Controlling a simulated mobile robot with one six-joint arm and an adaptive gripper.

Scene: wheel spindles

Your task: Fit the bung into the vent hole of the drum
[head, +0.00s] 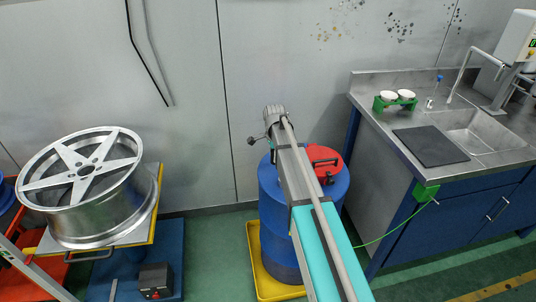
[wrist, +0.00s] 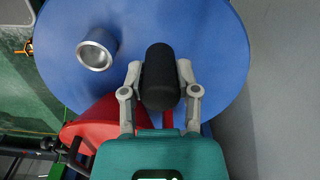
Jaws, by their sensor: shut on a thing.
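My gripper (wrist: 159,70) is shut on the black bung (wrist: 161,78), with one grey finger on each side of it in the wrist view. The bung is a dark rounded cylinder, held over the blue top of the drum (wrist: 215,60). A silver metal collar with a round opening (wrist: 95,53), which looks like the vent hole, stands on the drum top. It is left of the bung and apart from it. In the head view the drum (head: 275,230) stands behind my arm, which hides much of its top. I cannot make out the collar there.
A red part (head: 325,160) sits at the drum's top right; it also shows in the wrist view (wrist: 90,122). The drum stands in a yellow tray (head: 257,275). A sink bench (head: 390,150) is at right, a wheel (head: 85,185) on a stand at left. The wall is close behind.

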